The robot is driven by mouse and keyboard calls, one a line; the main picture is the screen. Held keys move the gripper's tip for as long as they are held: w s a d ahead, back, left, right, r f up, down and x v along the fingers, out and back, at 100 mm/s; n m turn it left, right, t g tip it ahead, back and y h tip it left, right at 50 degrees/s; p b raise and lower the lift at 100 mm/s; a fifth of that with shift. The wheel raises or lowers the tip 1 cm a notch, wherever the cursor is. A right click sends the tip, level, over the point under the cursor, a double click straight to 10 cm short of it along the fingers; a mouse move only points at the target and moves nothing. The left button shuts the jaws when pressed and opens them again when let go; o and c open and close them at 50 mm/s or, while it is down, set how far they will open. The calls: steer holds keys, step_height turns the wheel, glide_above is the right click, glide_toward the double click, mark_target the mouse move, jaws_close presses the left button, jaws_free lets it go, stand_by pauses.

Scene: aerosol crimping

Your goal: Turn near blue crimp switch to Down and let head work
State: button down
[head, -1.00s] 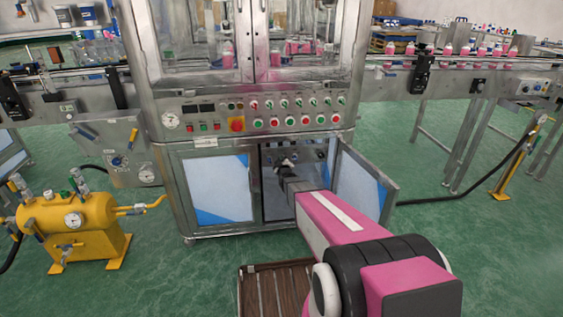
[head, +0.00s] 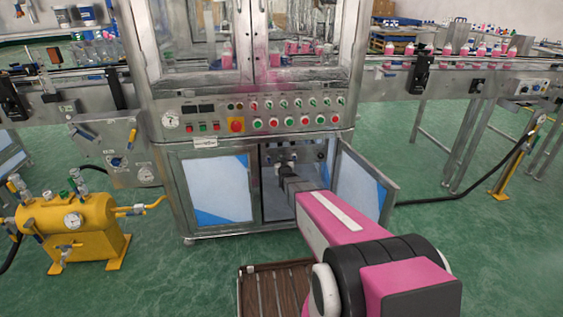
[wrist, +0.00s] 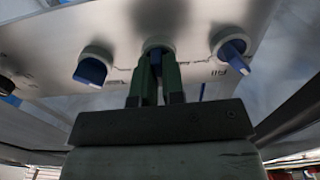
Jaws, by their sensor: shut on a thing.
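A grey panel (wrist: 200,22) carries a row of blue switches in the wrist view. The left blue switch (wrist: 91,71) and the right blue switch (wrist: 233,51) stand free, their handles tilted. My gripper (wrist: 158,60) has its green fingers shut on the middle blue switch (wrist: 155,58), which is mostly hidden between them. I cannot read the labels or its exact setting. In the head view my gripper (head: 286,167) reaches into the open cabinet (head: 272,155) under the machine; the switches there are small and partly covered.
An open cabinet door (head: 362,185) stands right of my arm and a closed door (head: 213,188) left. A yellow tank (head: 70,225) stands at left. Conveyors with pink bottles (head: 480,49) run at right. A slatted wooden platform (head: 262,290) lies below.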

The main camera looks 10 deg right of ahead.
steer(key=m, duration=0.9)
steer(key=shift+d+f, duration=0.1)
steer(key=shift+d, duration=0.15)
steer(key=shift+m, duration=0.3)
steer(key=c, duration=1.2)
jaws_free()
steer(key=shift+s, duration=0.1)
steer(key=s, duration=1)
steer(key=shift+s, duration=0.3)
